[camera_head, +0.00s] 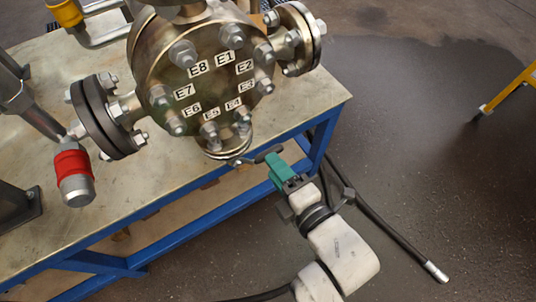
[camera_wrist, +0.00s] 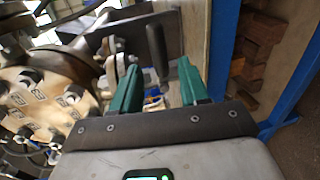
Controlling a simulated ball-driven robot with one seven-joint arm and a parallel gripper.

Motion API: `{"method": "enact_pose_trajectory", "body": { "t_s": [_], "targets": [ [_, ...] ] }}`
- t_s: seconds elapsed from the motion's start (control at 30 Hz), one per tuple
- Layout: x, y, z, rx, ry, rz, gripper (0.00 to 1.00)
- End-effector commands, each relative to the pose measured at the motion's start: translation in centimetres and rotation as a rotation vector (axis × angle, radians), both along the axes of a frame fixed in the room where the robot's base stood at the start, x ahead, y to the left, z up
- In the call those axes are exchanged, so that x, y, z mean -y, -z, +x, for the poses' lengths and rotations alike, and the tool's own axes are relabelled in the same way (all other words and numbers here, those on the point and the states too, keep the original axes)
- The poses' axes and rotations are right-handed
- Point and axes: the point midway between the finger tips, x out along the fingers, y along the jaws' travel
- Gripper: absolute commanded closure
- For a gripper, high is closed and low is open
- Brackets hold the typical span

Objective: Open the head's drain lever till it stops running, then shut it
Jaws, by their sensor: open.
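The flanged vessel head (camera_head: 205,78) has a round cover with bolts labelled E1 to E8. A small drain valve with a dark lever (camera_head: 268,153) sticks out below the head toward the lower right. My gripper (camera_head: 276,163) has green fingers and is at the lever's end. In the wrist view the dark lever (camera_wrist: 156,50) stands between the two open fingers of my gripper (camera_wrist: 158,74), with a gap to each side. I cannot tell whether it touches either finger. The valve body is partly hidden, and no running liquid can be made out.
The head stands over a metal-topped bench (camera_head: 130,215) with a blue frame (camera_head: 262,190). A red-capped fitting (camera_head: 73,175) is at the left. A dark hose (camera_head: 390,232) lies on the floor beside my arm. A yellow stand (camera_head: 505,92) is far right. The floor has a dark, wet-looking patch.

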Motion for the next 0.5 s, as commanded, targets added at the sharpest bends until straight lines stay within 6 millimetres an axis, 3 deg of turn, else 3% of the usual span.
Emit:
{"method": "enact_pose_trajectory", "body": {
  "t_s": [0.2,0.5],
  "targets": [
    [2.0,-0.7,-3.0,-0.002,0.000,-0.001,0.56],
    [3.0,-1.1,-4.5,-0.001,-0.001,0.001,0.56]
  ]
}}
